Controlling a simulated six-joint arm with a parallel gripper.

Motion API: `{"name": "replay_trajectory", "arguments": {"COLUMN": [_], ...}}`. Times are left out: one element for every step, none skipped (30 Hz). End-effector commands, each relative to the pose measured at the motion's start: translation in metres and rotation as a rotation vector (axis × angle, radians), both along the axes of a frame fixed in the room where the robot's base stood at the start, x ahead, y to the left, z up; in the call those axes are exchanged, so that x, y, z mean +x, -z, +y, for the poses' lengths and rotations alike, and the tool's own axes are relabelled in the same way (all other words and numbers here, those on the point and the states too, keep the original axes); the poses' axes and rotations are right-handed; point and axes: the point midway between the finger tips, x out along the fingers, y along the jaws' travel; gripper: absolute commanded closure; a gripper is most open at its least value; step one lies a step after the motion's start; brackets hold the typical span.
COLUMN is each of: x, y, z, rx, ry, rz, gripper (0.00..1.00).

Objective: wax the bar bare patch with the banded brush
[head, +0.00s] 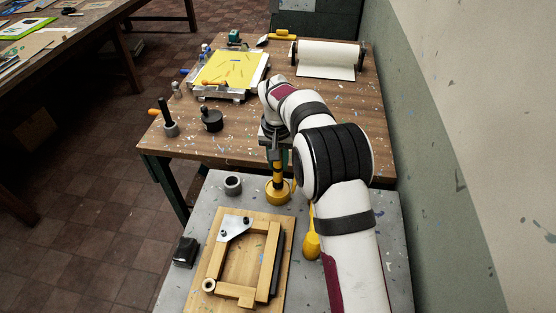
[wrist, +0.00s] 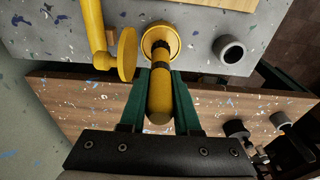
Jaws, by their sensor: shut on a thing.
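The banded brush (head: 278,186) is yellow with dark bands and a round yellow end at the bottom. It is upright over the grey table, near its far edge. My gripper (head: 278,165) is shut on its handle from above. In the wrist view, the green fingers of my gripper (wrist: 161,85) lie on both sides of the handle of the banded brush (wrist: 160,102). I cannot tell whether its lower end touches the table. A wooden frame of bars (head: 217,262) lies on a board in front. I cannot make out a bare patch on a bar.
A plain yellow tool (head: 312,240) lies right of the board, partly behind my arm; its disc shows in the wrist view (wrist: 127,55). A grey ring (head: 233,185) and a black block (head: 185,252) are left. The wooden bench (head: 200,148) holds a yellow screen (head: 230,70) and a paper roll (head: 326,56).

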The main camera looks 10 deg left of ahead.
Motion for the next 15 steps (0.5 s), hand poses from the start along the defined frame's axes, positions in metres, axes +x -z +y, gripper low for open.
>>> {"name": "replay_trajectory", "arguments": {"x": [0.0001,0.0001,0.0001,0.0001,0.0,0.0,0.0,-0.0001,0.0,-0.0001,0.0,-0.0001,0.0,-0.0001,0.0], "y": [-0.0001,-0.0001,-0.0001,0.0,0.0001,0.0004,0.0007,0.0011,0.0016,0.0019,0.0023,0.0028,0.0032,0.0035,0.004], "z": [0.0,0.0001,0.0001,0.0001,0.0001,0.0001,0.0001,0.0001,0.0001,0.0001,0.0001,0.0001,0.0001,0.0001,0.0001], "rx": [0.0,0.0,0.0,0.0,0.0,0.0,0.0,0.0,0.0,0.0,0.0,0.0,0.0,0.0,0.0], "ry": [0.0,0.0,0.0,0.0,0.0,0.0,0.0,0.0,0.0,0.0,0.0,0.0,0.0,0.0,0.0], "rz": [0.0,0.0,0.0,0.0,0.0,0.0,0.0,0.0,0.0,0.0,0.0,0.001,0.001,0.001,0.0], "gripper": [1.0,1.0,1.0,1.0,1.0,1.0,1.0,1.0,1.0,1.0,1.0,1.0,1.0,1.0,1.0]}}
